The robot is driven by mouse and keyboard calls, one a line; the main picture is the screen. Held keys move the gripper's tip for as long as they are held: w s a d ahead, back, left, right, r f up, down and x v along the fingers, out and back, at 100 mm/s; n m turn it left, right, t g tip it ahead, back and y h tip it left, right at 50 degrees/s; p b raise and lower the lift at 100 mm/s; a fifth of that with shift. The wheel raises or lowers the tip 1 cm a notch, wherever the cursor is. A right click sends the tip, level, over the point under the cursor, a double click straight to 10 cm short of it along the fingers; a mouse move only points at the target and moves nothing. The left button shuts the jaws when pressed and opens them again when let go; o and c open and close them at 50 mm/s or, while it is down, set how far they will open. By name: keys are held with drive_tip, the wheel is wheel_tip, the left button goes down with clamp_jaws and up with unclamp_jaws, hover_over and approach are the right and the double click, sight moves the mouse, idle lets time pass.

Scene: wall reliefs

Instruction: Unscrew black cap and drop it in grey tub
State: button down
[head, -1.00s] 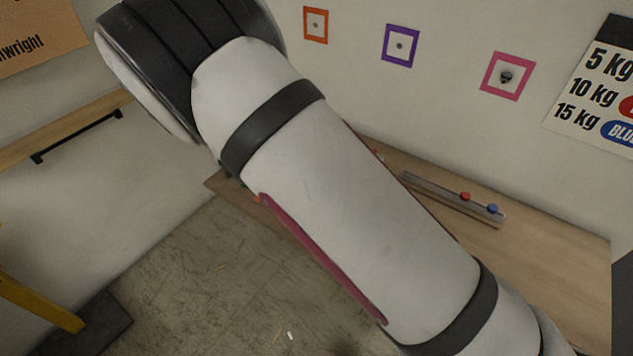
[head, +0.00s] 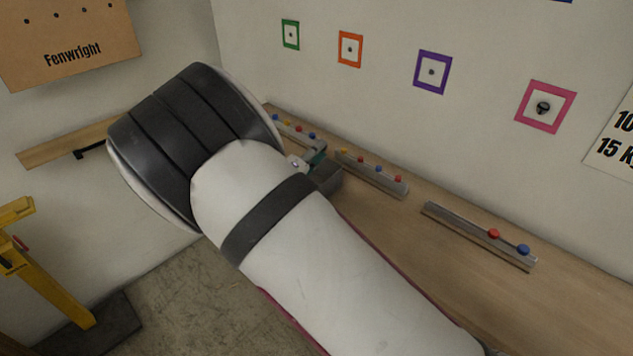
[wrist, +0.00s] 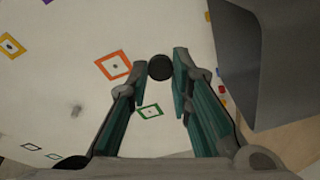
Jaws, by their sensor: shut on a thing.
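My gripper (wrist: 158,68) is shut on a round black cap (wrist: 160,67), held between its teal fingertips in the wrist view. In the head view my gripper (head: 308,160) is partly hidden behind my arm, above the left part of the bench, and the cap cannot be made out there. A dark grey box-like thing, apparently the grey tub (head: 326,180), shows beside the gripper on the bench. It also looms large at the upper right of the wrist view (wrist: 275,65), to the right of the fingers. Its inside is not clearly visible.
A wooden bench (head: 400,222) runs along the wall, with grey rails (head: 475,235) carrying red, blue and yellow knobs. Green (head: 290,34), orange (head: 350,49), purple (head: 432,72) and pink (head: 545,106) frames hang above; the pink one holds a dark fitting. A yellow stand (head: 45,280) is at left.

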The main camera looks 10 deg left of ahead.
drive_tip(key=shift+f, duration=0.35)
drive_tip(key=c, duration=1.4)
unclamp_jaws()
drive_tip(key=shift+o, duration=0.2)
drive_tip(key=v, duration=1.2)
